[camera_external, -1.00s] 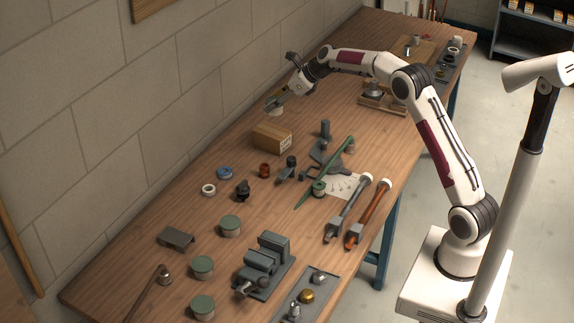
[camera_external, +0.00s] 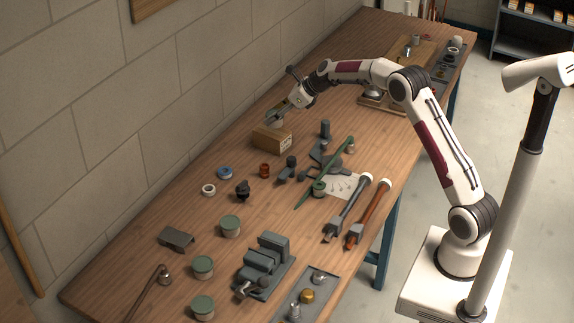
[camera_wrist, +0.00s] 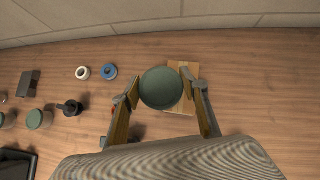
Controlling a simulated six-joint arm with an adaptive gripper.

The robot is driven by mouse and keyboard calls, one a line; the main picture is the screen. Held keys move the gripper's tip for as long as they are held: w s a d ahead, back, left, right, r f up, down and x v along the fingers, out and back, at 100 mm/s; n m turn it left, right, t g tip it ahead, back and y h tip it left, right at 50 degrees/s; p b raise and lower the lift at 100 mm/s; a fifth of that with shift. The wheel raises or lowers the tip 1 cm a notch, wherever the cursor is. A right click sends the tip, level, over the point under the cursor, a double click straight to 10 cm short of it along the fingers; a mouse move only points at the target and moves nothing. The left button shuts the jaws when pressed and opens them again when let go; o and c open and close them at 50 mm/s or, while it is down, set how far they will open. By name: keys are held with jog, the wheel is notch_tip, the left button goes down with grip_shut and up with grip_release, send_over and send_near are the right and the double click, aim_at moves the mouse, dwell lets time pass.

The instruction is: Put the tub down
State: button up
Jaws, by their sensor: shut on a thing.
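My gripper (camera_wrist: 160,88) is shut on a round tub with a dull green lid (camera_wrist: 161,88), which sits between the fingertips in the wrist view. In the external view my gripper (camera_external: 277,114) is over the far part of the bench, just behind a cardboard box (camera_external: 271,139). The held tub is small there and partly hidden by the gripper and the box. In the wrist view the tub covers part of the box (camera_wrist: 184,102). I cannot tell whether the tub touches the box.
Several similar green-lidded tubs (camera_external: 230,224) stand on the near left of the wooden bench (camera_external: 130,262). A blue ring (camera_external: 224,172), a white ring (camera_external: 209,189) and a vise (camera_external: 264,262) are also there. Bare bench shows right of the box in the wrist view.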

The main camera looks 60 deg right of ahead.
aim_at(277, 123)
jog(key=shift+f, duration=2.45)
jog(key=shift+f, duration=0.15)
jog(key=o, duration=1.1)
jog(key=shift+o, duration=0.2)
jog(key=shift+v, duration=0.85)
jog(key=v, duration=1)
jog(key=shift+r, duration=0.2)
jog(key=shift+s, duration=0.1)
